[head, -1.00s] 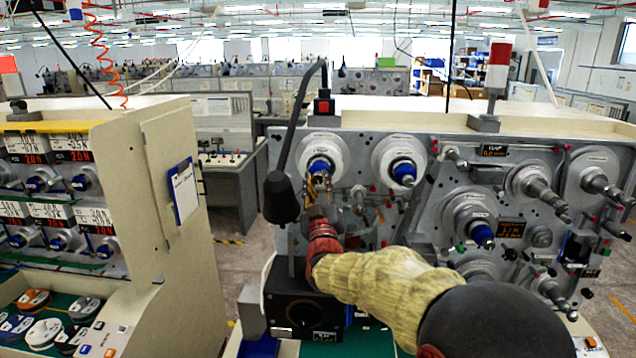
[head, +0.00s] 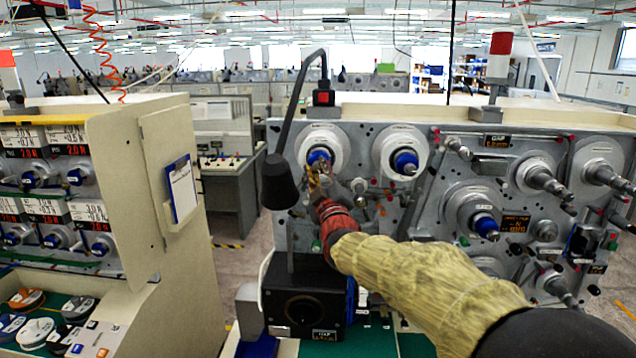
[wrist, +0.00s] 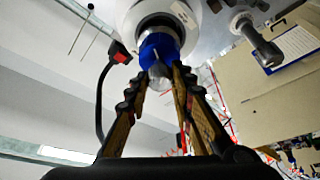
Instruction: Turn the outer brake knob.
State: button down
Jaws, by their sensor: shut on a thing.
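Two blue knobs stick out of white round hubs on the grey panel in the head view. The left blue knob (head: 319,157) has my gripper (head: 320,174) at it; the right blue knob (head: 405,162) is untouched. In the wrist view, the blue knob (wrist: 160,48) with its grey tip sits between the fingertips of my gripper (wrist: 159,77). The jaws are shut on its front end, one finger on each side. The frames do not label which knob is the outer one. My fingers partly hide the left knob in the head view.
A black lamp (head: 281,182) on a bent stalk hangs just left of my gripper. A black box (head: 305,306) stands below it. More spindles (head: 545,180) project from the panel at the right. A beige cabinet (head: 150,190) stands at the left.

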jog(key=n+g+y+b, duration=0.1)
jog(key=n+b, duration=0.2)
jog(key=n, duration=0.1)
jog(key=shift+f, duration=0.1)
jog(key=shift+n+g+b, duration=0.35)
jog(key=shift+n+g, duration=0.25)
jog(key=shift+n, duration=0.6)
jog(key=n, duration=0.2)
jog(key=n+g+p, duration=0.1)
jog(key=shift+r+n, duration=0.3)
jog(key=shift+n, duration=0.1)
jog(key=shift+n+g+h+p, duration=0.3)
jog(key=shift+n+g+p, duration=0.2)
jog(key=shift+n+p, duration=0.3)
jog(key=shift+f, duration=0.1)
jog(key=c, duration=1.5)
grip_release()
jog(key=shift+c, duration=0.2)
